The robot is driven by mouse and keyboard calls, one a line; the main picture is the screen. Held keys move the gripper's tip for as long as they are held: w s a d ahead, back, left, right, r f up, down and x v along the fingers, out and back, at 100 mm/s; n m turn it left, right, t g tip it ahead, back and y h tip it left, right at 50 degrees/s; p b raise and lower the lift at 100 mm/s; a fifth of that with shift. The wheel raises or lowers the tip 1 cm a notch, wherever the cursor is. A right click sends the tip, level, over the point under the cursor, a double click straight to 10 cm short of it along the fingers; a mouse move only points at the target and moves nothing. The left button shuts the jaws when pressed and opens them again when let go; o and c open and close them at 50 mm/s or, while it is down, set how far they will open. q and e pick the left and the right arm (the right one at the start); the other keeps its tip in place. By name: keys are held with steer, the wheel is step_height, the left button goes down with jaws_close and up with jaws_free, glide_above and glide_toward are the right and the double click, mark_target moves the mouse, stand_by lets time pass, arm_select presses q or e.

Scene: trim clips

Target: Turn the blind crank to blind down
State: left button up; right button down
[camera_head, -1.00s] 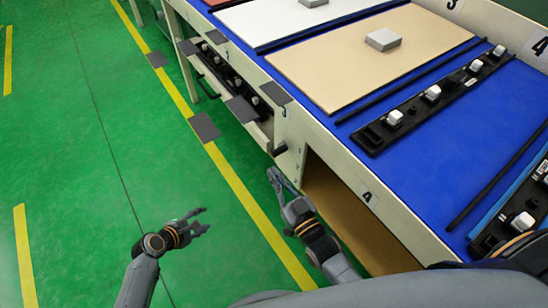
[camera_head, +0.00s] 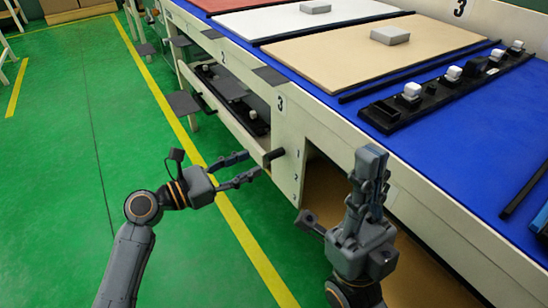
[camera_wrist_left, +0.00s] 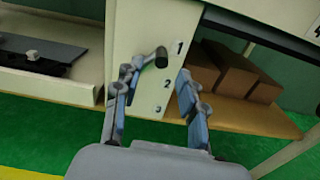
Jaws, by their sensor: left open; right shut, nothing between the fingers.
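The blind crank (camera_head: 273,156) is a short dark handle sticking out of the cream end panel (camera_head: 288,143) of the workbench. In the left wrist view the crank (camera_wrist_left: 160,57) lies beside the printed 1, with 2 and 3 lower down. My left gripper (camera_head: 251,164) is open, its fingers pointing at the crank from the left. In the left wrist view its fingertips (camera_wrist_left: 160,71) frame the crank on either side; whether they touch it I cannot tell. My right gripper (camera_head: 370,165) is shut and empty, pointing upward in front of the bench.
A blue bench top (camera_head: 470,160) carries a tan board (camera_head: 350,55) and a black strip with white clips (camera_head: 440,95). Left of the panel is a shelf with dark parts (camera_head: 235,95). Brown boxes (camera_wrist_left: 235,75) sit in the opening to the right.

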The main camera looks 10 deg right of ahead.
mark_target(280, 151)
arm_select(q)
steer(key=b+x, duration=0.2)
steer(key=x, duration=0.6)
steer(key=shift+f, duration=0.1)
steer(key=shift+c, duration=0.2)
jaws_close()
